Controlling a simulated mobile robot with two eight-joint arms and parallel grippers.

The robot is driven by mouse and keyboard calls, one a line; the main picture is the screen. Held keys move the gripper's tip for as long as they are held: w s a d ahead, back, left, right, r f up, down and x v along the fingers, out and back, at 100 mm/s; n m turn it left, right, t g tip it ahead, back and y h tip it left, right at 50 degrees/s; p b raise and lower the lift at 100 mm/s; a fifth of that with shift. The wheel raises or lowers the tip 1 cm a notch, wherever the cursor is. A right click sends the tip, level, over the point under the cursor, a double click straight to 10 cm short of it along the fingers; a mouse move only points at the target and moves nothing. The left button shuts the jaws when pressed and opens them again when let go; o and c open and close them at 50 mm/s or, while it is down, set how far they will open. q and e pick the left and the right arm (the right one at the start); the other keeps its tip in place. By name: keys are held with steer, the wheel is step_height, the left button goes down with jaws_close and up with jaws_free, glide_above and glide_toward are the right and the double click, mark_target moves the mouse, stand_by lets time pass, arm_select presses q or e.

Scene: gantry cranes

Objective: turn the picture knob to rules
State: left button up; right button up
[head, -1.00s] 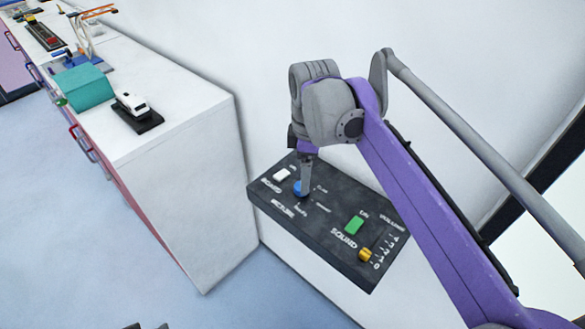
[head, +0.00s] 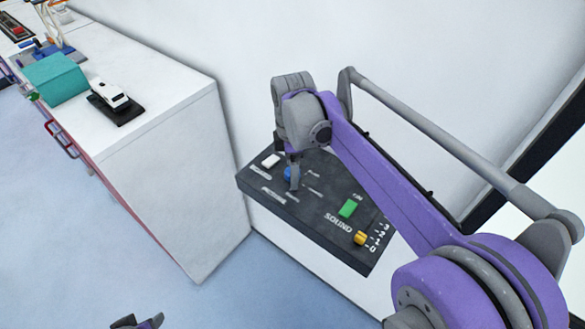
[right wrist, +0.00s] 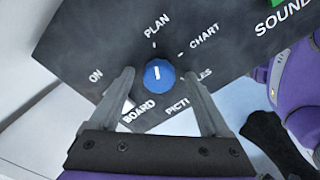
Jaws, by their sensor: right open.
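The blue picture knob (head: 287,174) sits on a dark control panel (head: 310,219). In the right wrist view the knob (right wrist: 158,76) is round with a white pointer line aimed at PLAN. CHART is to its upper right. RULES is partly hidden by a finger, with only its last letters showing. My right gripper (right wrist: 160,73) is open, with one finger on each side of the knob and gaps between. In the head view, my right gripper (head: 295,180) reaches down over the knob. My left gripper (head: 139,321) barely shows at the bottom edge.
The panel also carries a white switch (head: 271,160), a green button (head: 348,208) and a yellow volume control (head: 360,238). A white cabinet (head: 170,180) stands left of the panel, with a teal box (head: 55,78) and a white model (head: 110,95) on top. A wall rises behind.

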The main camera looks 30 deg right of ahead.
steer(key=shift+w+f, duration=0.1)
jaws_close()
stand_by(0.4)
steer(key=shift+m, duration=0.3)
steer(key=m, duration=1.1)
steer(key=shift+m, duration=0.4)
steer(key=m, duration=1.1)
steer(key=shift+m, duration=0.4)
